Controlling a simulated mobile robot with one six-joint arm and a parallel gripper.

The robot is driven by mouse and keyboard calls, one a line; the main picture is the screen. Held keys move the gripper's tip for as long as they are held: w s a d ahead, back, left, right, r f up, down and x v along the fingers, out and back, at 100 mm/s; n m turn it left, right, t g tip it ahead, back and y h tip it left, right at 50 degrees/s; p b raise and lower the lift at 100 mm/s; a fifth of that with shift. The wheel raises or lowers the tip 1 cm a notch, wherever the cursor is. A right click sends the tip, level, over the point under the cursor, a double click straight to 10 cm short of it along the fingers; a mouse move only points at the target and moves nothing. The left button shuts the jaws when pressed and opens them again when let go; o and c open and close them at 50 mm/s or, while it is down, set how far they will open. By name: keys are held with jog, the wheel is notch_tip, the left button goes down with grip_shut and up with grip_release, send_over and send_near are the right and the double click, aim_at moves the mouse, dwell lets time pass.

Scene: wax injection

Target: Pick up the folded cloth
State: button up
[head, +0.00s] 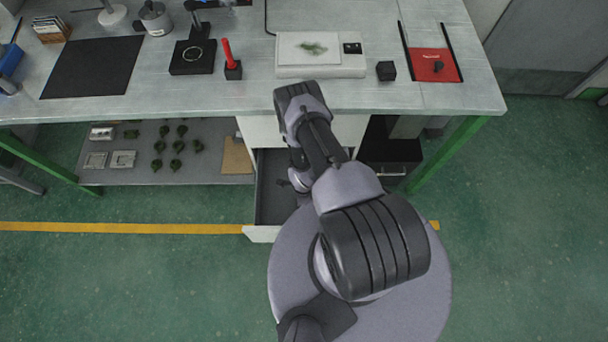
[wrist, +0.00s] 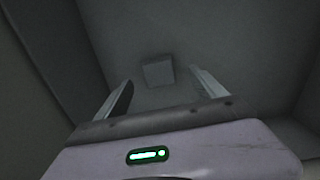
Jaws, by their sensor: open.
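A small grey squarish piece, which looks like the folded cloth (wrist: 157,72), lies on the floor of the dark drawer (head: 268,210) in the wrist view. My gripper (wrist: 162,78) is open, with its two fingers apart and nothing between them. It points down into the drawer, and the cloth shows beyond the fingertips, between them in the picture. The remaining height above it is hard to judge in the dim light. In the head view my arm hides the cloth and most of the gripper.
The drawer is pulled out under the workbench (head: 185,92), and its walls stand close around my gripper. Above are a white scale-like box (head: 320,70), a small black block (head: 386,70) and a red mat (head: 430,58). A lower shelf (head: 210,176) holds several green pieces.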

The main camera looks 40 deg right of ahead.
jog(key=f+b, duration=0.1)
jog(key=f, duration=0.1)
jog(key=f+b, duration=0.1)
jog(key=f, duration=0.2)
jog(key=shift+s+a+b, duration=0.1)
jog(key=shift+a+b, duration=0.1)
jog(key=shift+b, duration=0.15)
jog(key=shift+r, duration=0.25)
jog(key=c, duration=1.4)
notch_tip(320, 180, up, 10)
jog(key=p, duration=0.5)
jog(key=shift+c, duration=0.2)
